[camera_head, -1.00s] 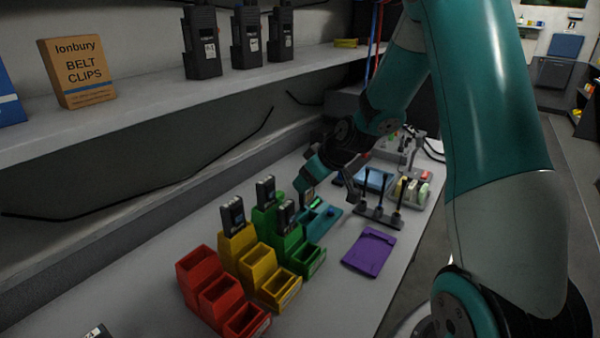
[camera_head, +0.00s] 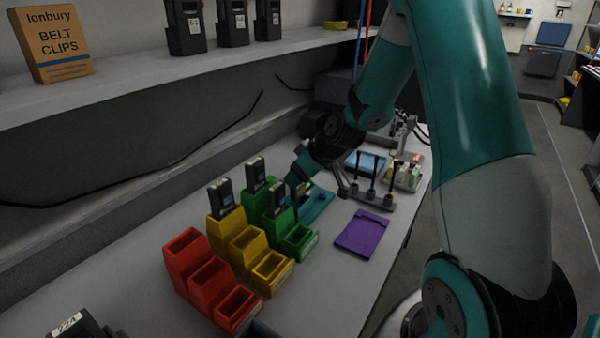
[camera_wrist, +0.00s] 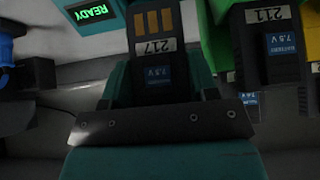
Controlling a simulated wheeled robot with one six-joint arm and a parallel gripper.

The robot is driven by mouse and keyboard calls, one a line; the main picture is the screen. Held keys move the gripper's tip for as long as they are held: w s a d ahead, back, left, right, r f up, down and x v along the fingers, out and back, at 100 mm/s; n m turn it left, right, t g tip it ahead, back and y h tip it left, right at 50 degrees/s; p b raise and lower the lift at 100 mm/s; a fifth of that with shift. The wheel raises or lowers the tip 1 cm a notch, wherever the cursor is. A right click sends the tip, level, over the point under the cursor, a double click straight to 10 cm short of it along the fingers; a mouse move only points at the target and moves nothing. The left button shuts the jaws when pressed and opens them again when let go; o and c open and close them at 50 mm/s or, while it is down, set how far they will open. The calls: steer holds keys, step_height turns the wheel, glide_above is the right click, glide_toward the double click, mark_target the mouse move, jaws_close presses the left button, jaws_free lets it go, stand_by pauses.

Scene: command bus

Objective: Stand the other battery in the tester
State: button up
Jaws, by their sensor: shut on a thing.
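My gripper (camera_wrist: 158,88) is shut on a battery (camera_wrist: 154,50) marked 217, with gold contacts and a 7.5 V label. The teal tester (camera_head: 318,205) stands on the bench beyond the green bins; its green READY display (camera_wrist: 90,13) shows at the top left of the wrist view. The held battery's contact end is close to the tester's body; I cannot tell whether they touch. In the head view my gripper (camera_head: 296,190) is low beside the tester, partly hidden by the batteries and bins. Another battery (camera_wrist: 272,45), marked 211, stands in a green bin.
Stepped red (camera_head: 205,280), yellow (camera_head: 245,245) and green (camera_head: 290,232) bins stand in front of the tester. Batteries stand in the yellow bin (camera_head: 222,196) and green bins. A purple pad (camera_head: 364,233) lies right of the bins. A rack with black uprights (camera_head: 371,190) stands behind it.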

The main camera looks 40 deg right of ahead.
mark_target(301, 188)
steer(key=shift+f+b, duration=1.5)
steer(key=shift+f, duration=0.6)
steer(key=shift+f, duration=0.2)
steer(key=o, duration=1.5)
steer(key=shift+o, duration=0.2)
steer(key=v, duration=1.7)
steer(key=shift+r, duration=0.25)
